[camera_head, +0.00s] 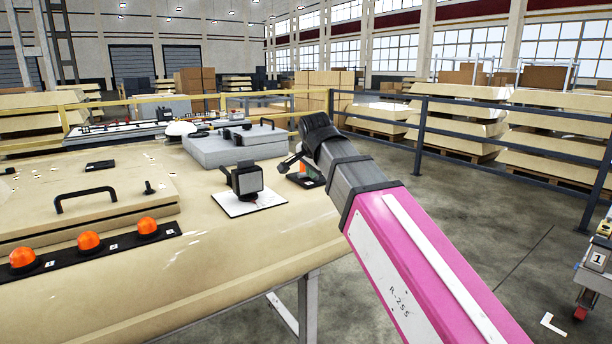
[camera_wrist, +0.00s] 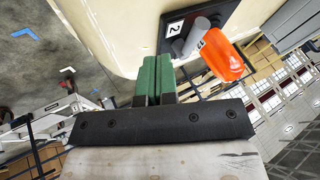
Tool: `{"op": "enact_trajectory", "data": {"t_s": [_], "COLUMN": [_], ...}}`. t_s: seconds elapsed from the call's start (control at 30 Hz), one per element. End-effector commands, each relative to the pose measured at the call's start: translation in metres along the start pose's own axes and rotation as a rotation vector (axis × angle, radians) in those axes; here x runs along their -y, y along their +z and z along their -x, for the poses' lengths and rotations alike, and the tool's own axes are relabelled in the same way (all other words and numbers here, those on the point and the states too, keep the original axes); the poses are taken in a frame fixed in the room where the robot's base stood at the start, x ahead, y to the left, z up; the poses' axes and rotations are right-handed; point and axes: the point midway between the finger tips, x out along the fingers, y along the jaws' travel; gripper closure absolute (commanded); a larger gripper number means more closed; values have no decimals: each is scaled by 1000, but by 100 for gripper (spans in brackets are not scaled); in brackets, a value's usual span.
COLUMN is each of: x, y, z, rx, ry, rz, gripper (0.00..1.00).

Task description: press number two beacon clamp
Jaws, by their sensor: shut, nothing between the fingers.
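In the wrist view, a dark plate marked 2 (camera_wrist: 199,28) carries a grey clamp (camera_wrist: 196,36) with an orange beacon (camera_wrist: 222,62) beside it. The plate sits near the rounded edge of the beige panel (camera_wrist: 120,30). My gripper (camera_wrist: 155,60) is shut with its green fingers together and nothing between them. Its tips are just below and left of the clamp; I cannot tell whether they touch it. In the head view, part of the orange beacon (camera_head: 302,168) shows at the panel's right end, partly hidden by my gripper.
On the beige panel stand a black box on a white square (camera_head: 247,183), a grey hatch (camera_head: 235,147), a handled cover (camera_head: 90,205) and a strip with three orange domes (camera_head: 88,241). A railing (camera_head: 480,140) and a trolley marked 1 (camera_head: 597,258) are at right. Open floor lies between.

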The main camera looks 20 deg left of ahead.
Motion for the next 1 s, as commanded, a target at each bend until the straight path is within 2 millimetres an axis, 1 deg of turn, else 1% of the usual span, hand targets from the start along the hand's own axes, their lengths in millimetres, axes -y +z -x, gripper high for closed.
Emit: {"op": "enact_trajectory", "data": {"t_s": [0.03,0.3,0.5,0.7,1.0], "x": [1,2,3,3,3], "y": [0,1,2,2,2], "z": [9,51,72,82,82], "rx": [-2,-2,-2,-2,-1], "ry": [-2,-1,0,1,2], "rz": [0,0,0,0,0], "gripper": [100,100,100,100,100]}}
